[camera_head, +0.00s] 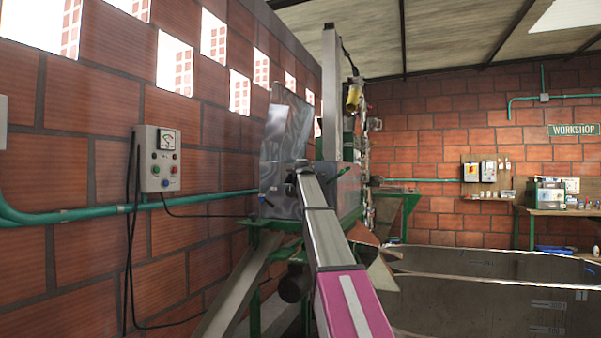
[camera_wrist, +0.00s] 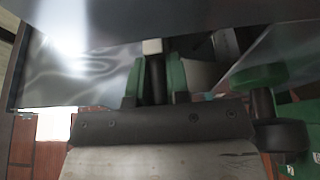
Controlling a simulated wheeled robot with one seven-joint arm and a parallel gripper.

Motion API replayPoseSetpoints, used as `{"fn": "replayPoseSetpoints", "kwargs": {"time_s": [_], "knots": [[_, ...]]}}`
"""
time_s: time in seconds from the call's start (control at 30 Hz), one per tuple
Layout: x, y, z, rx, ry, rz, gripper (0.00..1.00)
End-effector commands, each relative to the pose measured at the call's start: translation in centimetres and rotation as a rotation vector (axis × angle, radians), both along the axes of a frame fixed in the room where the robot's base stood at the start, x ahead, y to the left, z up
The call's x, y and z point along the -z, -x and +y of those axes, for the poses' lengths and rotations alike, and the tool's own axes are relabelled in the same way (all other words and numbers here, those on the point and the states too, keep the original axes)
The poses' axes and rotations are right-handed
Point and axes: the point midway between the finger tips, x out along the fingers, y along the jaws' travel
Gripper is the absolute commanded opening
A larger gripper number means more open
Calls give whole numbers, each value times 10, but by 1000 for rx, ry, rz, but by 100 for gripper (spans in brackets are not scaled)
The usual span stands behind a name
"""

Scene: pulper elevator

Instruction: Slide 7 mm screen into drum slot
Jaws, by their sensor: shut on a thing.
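A shiny grey metal sheet, which looks like the 7 mm screen (camera_head: 284,132), stands upright at the left side of the pulper (camera_head: 347,190). My gripper (camera_wrist: 156,78) is shut on a dark part between its green fingers, apparently part of the screen. In the wrist view the sheet's glossy face (camera_wrist: 75,72) fills the upper left. In the head view my arm reaches forward to the sheet's lower right edge, and my fingers are hard to make out. The drum slot cannot be told apart, and the sheet's fit to it is unclear.
A control box (camera_head: 160,158) with hanging cables is on the brick wall at left. A green pipe (camera_head: 90,213) runs along that wall. A large grey tank (camera_head: 480,290) stands at the lower right. A workbench (camera_head: 560,212) is at the far right.

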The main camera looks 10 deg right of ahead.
Motion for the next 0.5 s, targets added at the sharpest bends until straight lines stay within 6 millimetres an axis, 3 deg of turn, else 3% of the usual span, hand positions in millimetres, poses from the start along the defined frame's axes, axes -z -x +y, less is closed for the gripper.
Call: {"fn": "replayPoseSetpoints", "kwargs": {"time_s": [0.5], "knots": [[-1, -10, -6, 0, 1, -3, 0]]}}
